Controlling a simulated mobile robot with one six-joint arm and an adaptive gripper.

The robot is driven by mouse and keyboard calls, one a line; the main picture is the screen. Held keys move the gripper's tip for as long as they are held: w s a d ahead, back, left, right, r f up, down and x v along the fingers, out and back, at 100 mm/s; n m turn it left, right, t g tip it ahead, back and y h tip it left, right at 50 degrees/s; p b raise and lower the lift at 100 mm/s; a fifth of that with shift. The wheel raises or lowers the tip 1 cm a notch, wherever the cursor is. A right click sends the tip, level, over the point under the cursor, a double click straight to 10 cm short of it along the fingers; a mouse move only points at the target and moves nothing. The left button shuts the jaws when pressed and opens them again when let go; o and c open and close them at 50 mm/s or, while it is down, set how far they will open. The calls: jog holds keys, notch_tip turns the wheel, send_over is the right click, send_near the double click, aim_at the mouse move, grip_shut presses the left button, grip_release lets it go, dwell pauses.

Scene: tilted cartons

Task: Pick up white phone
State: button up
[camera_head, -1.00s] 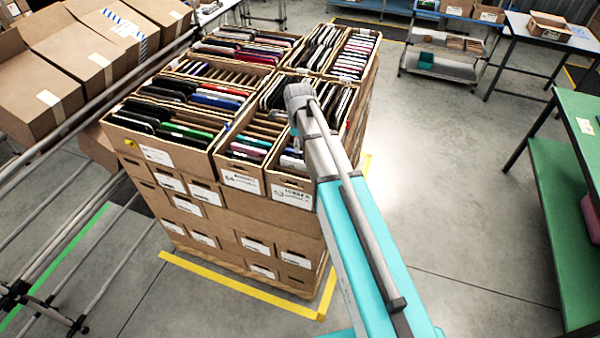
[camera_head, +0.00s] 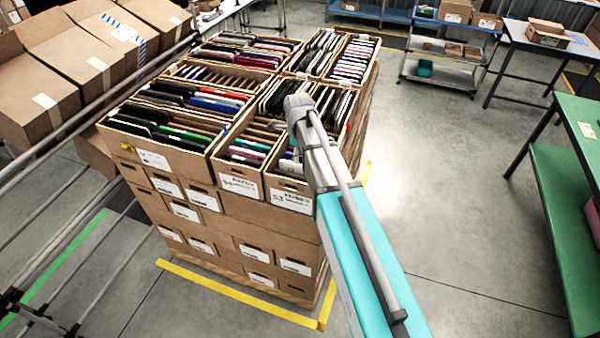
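Open cartons of phones standing on edge top a tall stack; one front right carton (camera_head: 288,192) lies beside my arm. A pale phone-like edge (camera_head: 289,166) shows in it, partly covered by my arm; I cannot tell whether it is the white phone. More pale and pink edges (camera_head: 352,62) stand in the back right carton. My arm reaches from the lower right over the front right cartons and bends down there. My gripper is hidden behind my own arm, so its fingers and anything in them do not show.
Yellow floor tape (camera_head: 235,294) borders the stack. Metal rails (camera_head: 75,120) and closed cartons (camera_head: 85,70) stand at the left. A green table (camera_head: 575,190) stands at the right, with a wheeled shelf (camera_head: 440,72) behind. The floor between stack and green table is clear.

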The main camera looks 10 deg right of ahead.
aim_at(300, 164)
jog(key=shift+s+d+f+b, duration=0.1)
jog(key=shift+f+b, duration=1.2)
jog(key=shift+d+f+b, duration=0.1)
jog(key=shift+f+b, duration=1.15)
jog(key=shift+f, duration=0.05)
grip_shut()
